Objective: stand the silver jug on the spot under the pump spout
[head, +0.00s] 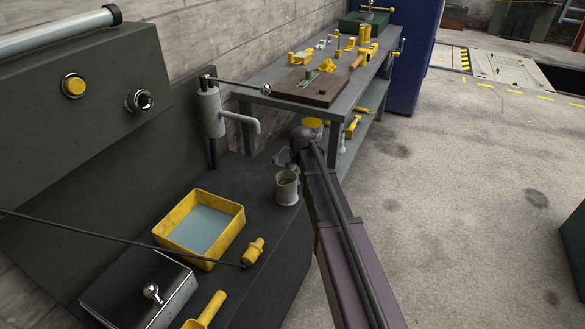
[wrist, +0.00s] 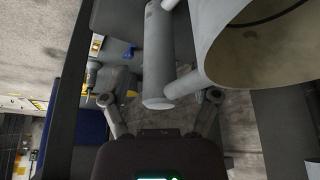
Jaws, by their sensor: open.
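The silver jug (head: 288,188) stands upright on the dark bench top, near its right edge. In the wrist view, the jug's wide open mouth (wrist: 265,45) fills the upper right, and its thick handle (wrist: 158,60) runs down the middle. My gripper (wrist: 158,97) is open, with one finger on each side of the handle's end; I cannot tell whether they touch it. In the head view my arm largely hides the gripper beside the jug. The grey pump (head: 212,112) stands behind, its spout (head: 245,121) pointing right and down. The jug is in front and right of the spout.
A yellow tray (head: 168,232), a yellow fitting (head: 254,251), a dark box with a knob (head: 138,290) and a yellow scoop (head: 206,312) lie on the bench's left and front. A workbench (head: 345,112) with tools stands beyond. The bench below the spout looks clear.

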